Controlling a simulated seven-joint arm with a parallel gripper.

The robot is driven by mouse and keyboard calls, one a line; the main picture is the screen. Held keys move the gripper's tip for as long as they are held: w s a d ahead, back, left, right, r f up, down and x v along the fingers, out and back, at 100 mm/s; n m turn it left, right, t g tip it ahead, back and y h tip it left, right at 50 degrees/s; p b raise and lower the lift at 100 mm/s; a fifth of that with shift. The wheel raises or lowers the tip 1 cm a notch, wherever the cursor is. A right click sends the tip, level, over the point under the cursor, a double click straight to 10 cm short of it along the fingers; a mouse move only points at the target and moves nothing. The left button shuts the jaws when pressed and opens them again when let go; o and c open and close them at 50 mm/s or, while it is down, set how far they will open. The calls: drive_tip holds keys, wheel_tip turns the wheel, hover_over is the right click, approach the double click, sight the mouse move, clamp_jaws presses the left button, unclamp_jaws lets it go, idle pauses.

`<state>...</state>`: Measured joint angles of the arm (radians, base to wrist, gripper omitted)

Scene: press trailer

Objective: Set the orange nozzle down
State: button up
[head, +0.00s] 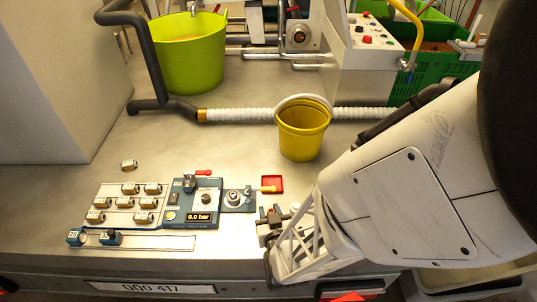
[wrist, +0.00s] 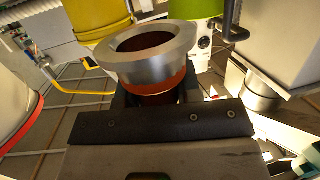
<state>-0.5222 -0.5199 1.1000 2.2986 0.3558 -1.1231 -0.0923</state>
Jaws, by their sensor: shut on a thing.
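The orange nozzle (wrist: 165,84) shows in the wrist view, with an orange-red body below a wide silver flared rim and a dark round opening tilted toward the camera. My gripper (wrist: 157,97) is shut on its body; the dark jaws show on both sides, just below the rim. The lower part of the nozzle is hidden behind the gripper's dark bar. In the head view my white arm comes in from the right and ends low near the table's front edge. I cannot make out the nozzle clearly there, nor what lies beneath it.
A blue valve panel (head: 197,219), a red square tray (head: 273,184) and a rack of small brass-coloured parts (head: 121,204) stand left of my arm. A yellow bucket (head: 304,140) and a ribbed white hose (head: 241,115) are behind. The table's middle left is mostly clear.

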drive_tip(key=shift+f, duration=0.15)
drive_tip(key=shift+f, duration=2.75)
drive_tip(key=shift+f, duration=0.1)
drive_tip(key=shift+f, duration=1.8)
drive_tip(key=shift+f, duration=0.2)
drive_tip(key=o, duration=1)
drive_tip(key=shift+c, duration=0.2)
drive_tip(key=v, duration=0.7)
drive_tip(key=shift+s+r, duration=0.2)
drive_tip(key=shift+s, duration=0.15)
